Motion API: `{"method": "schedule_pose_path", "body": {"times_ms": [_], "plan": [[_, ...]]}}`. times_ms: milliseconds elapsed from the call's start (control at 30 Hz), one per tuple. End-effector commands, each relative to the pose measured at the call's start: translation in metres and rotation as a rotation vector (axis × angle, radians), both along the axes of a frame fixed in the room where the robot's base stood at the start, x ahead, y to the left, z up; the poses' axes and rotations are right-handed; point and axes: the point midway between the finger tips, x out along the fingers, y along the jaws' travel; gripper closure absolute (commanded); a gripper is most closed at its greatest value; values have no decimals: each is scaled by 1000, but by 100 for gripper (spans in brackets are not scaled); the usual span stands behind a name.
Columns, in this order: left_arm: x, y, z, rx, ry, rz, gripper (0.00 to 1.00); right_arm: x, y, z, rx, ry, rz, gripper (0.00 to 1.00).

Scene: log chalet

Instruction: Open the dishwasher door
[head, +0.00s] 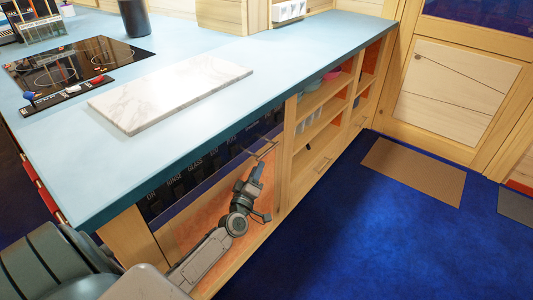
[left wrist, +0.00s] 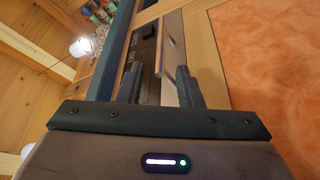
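The dishwasher is built in under the blue counter. Its door (head: 208,212) has an orange panel in a wooden frame, and it looks closed and upright. A dark control strip (head: 185,180) with lettering runs above it. A thin bar handle (head: 266,149) sticks out at the upper right of the front. My left gripper (head: 257,167) is just below the handle. In the left wrist view the two fingers (left wrist: 160,88) stand apart with a gap between them, and the handle bar (left wrist: 175,52) shows ahead of that gap. I cannot tell whether they touch it. My right gripper is not in view.
The blue counter (head: 190,55) overhangs the front and carries a marble board (head: 168,92) and a black cooktop (head: 78,64). Open wooden shelves (head: 318,118) stand to the right. The blue floor (head: 360,235) is clear, with a brown mat (head: 415,172) beyond.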

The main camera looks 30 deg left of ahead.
Motion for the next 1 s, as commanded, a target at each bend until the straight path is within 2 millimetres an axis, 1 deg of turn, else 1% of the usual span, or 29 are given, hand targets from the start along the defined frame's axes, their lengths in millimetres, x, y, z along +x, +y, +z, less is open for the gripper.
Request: {"method": "schedule_pose_path", "body": {"times_ms": [33,100,200,333,500,767,800,867,900,967,1000], "plan": [[11,3,3,1,-3,1,67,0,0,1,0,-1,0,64],[24,6,7,1,-3,0,67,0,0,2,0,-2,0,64],[41,11,9,0,-2,1,67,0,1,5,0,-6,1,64],[58,15,13,1,-2,1,67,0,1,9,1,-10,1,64],[69,18,15,1,0,1,67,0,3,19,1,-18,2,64],[70,18,16,1,0,1,67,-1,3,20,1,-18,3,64],[70,18,16,1,0,1,69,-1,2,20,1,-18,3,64],[70,18,16,1,0,1,81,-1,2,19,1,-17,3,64],[70,18,16,1,0,1,89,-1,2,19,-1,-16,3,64],[70,18,16,1,0,1,100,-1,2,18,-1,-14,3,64],[70,18,16,1,0,1,100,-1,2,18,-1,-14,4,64]]}}
